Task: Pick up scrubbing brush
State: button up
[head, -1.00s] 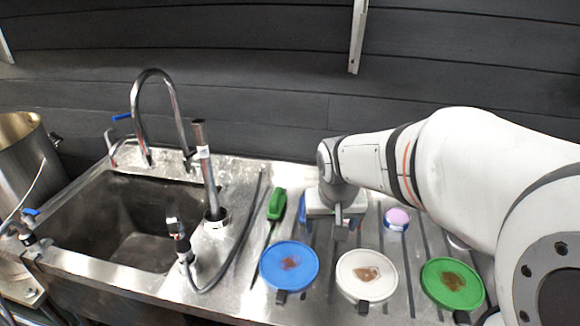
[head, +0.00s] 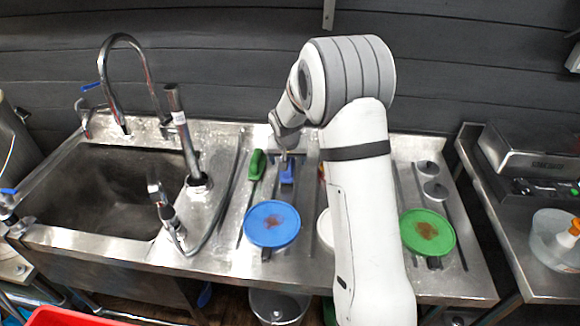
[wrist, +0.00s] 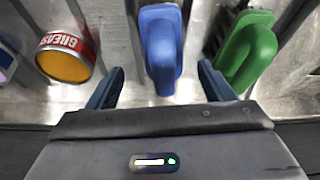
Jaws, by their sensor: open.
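A blue brush-like thing (head: 287,173) lies on the ribbed steel drainboard, and a green one (head: 257,165) lies to its left. In the wrist view the blue one (wrist: 161,48) stands between the two fingers of my gripper (wrist: 161,75), with a gap on each side. The green one (wrist: 250,50) is just outside the right finger. My gripper (head: 288,153) is open and empty above the blue one, partly hidden by my arm in the head view.
A yellow-ended can labelled GREASE (wrist: 65,60) is left of the fingers in the wrist view. A blue lid (head: 272,224), a partly hidden white lid (head: 325,229) and a green lid (head: 427,232) lie in front. The sink (head: 120,190) and tap (head: 110,85) are at left.

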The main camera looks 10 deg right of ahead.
jog(key=shift+p+x, duration=0.4)
jog(key=shift+x, duration=1.8)
jog(key=shift+a, duration=0.2)
jog(key=shift+c, duration=0.5)
jog(key=c, duration=1)
notch_tip(320, 180, up, 10)
jog(key=shift+r+b, duration=0.1)
jog(key=shift+b, duration=0.45)
jog(key=o, duration=0.5)
jog(key=c, duration=0.3)
jog(key=shift+c, duration=0.3)
